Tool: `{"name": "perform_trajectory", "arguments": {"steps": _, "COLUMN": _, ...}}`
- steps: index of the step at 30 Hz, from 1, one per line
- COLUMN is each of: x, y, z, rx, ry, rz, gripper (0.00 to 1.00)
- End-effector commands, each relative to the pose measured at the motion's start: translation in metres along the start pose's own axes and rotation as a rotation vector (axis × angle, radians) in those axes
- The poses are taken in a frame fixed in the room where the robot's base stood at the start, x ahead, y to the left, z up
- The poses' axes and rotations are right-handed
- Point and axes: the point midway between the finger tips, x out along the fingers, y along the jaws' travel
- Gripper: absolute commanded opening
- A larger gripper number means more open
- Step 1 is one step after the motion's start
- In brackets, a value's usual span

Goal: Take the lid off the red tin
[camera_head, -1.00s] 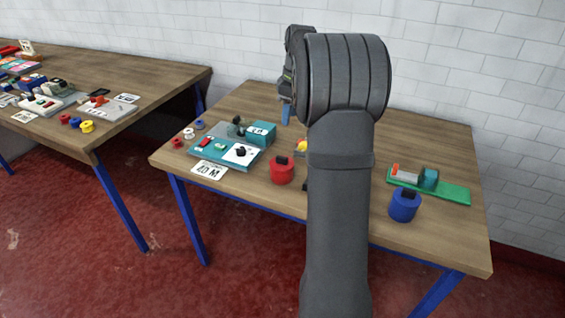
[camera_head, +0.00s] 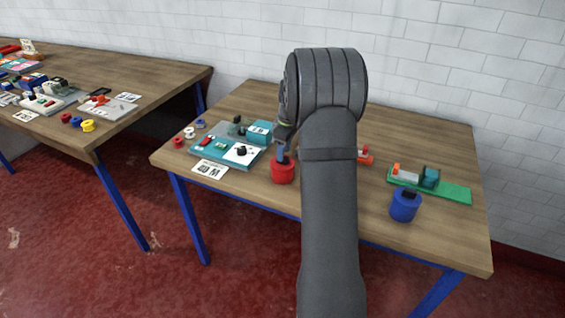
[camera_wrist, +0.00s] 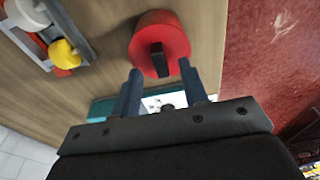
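The red tin (camera_head: 283,173) stands near the front edge of the middle of the table, right of the teal board. In the wrist view its round red lid (camera_wrist: 152,28) shows from above, with a black bar-shaped handle (camera_wrist: 158,60) on top. My gripper (camera_wrist: 160,68) is open, with its two blue-grey fingers apart and the handle's near end showing between their tips. In the head view my gripper (camera_head: 282,156) hangs right above the tin, hiding the handle. I cannot tell whether the fingers touch the lid.
A blue tin (camera_head: 404,207) with a black handle stands to the right, near a green board (camera_head: 455,192). A teal board (camera_head: 210,158) with parts lies to the left, with a white card (camera_head: 210,169) in front. A red-orange item (camera_head: 366,158) lies right of my arm.

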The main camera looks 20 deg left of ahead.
Motion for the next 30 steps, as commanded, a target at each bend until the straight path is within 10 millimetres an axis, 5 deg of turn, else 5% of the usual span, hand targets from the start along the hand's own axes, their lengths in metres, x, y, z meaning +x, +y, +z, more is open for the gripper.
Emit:
{"name": "perform_trajectory", "arguments": {"steps": 4, "x": 0.022, "y": -0.001, "z": 0.0, "rx": 0.0, "ry": -0.001, "rz": -0.002, "gripper": 0.4}}
{"name": "perform_trajectory", "arguments": {"steps": 11, "x": 0.025, "y": -0.001, "z": 0.0, "rx": 0.0, "ry": 0.0, "rz": 0.0, "gripper": 0.4}}
{"name": "perform_trajectory", "arguments": {"steps": 18, "x": 0.025, "y": -0.001, "z": 0.0, "rx": 0.0, "ry": 0.0, "rz": 0.0, "gripper": 0.0}}
{"name": "perform_trajectory", "arguments": {"steps": 30, "x": 0.019, "y": 0.0, "z": -0.001, "rx": 0.0, "ry": 0.001, "rz": 0.001, "gripper": 0.0}}
